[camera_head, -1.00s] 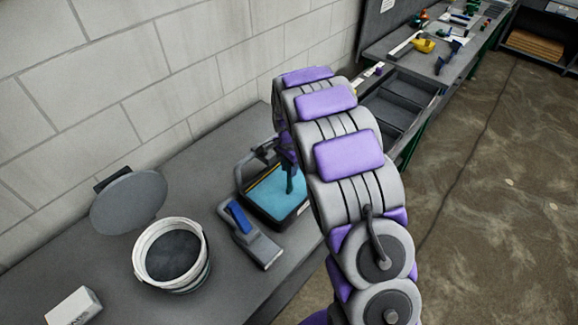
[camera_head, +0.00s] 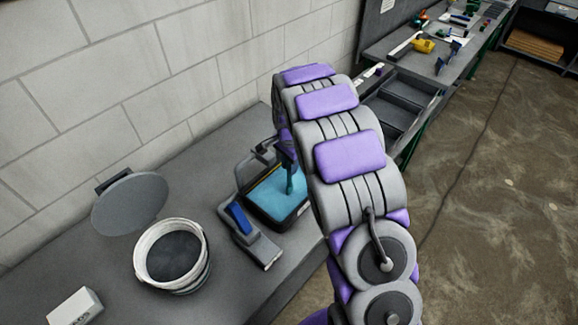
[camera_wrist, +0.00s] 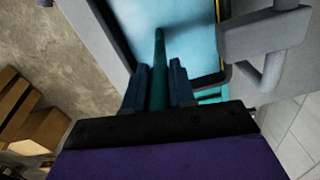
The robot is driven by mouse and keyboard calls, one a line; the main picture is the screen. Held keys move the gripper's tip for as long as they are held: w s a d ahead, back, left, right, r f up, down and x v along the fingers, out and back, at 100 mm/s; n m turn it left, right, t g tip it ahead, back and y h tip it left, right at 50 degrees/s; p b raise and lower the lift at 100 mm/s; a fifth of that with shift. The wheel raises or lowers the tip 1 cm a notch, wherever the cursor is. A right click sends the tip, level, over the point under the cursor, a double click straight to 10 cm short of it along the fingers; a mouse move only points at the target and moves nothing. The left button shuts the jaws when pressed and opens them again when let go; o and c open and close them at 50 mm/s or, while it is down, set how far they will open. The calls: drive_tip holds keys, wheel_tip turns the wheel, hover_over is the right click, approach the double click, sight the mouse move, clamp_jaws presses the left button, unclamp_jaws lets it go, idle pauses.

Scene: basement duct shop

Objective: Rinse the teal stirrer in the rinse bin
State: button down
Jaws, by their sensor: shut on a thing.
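The rinse bin (camera_head: 291,222) is a dark tray of light blue water on the grey bench, left of my arm. In the wrist view the water (camera_wrist: 190,25) fills the top middle. My gripper (camera_wrist: 158,72) is shut on the teal stirrer (camera_wrist: 159,60), a slim rod held between two dark fingers. In the head view the stirrer (camera_head: 290,182) hangs roughly upright over the bin, its lower end at the water. I cannot tell how deep it reaches. My arm hides part of the gripper (camera_head: 287,160) and of the bin's right side.
A white-rimmed bucket (camera_head: 145,250) with dark contents stands at the left by a grey round lid (camera_head: 130,204). A grey tool with a blue handle (camera_head: 240,218) lies close to the bin. A white box (camera_head: 75,307) is at front left. The block wall rises behind.

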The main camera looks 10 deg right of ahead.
drive_tip(key=shift+r+p, duration=0.75)
drive_tip(key=shift+r, duration=1.85)
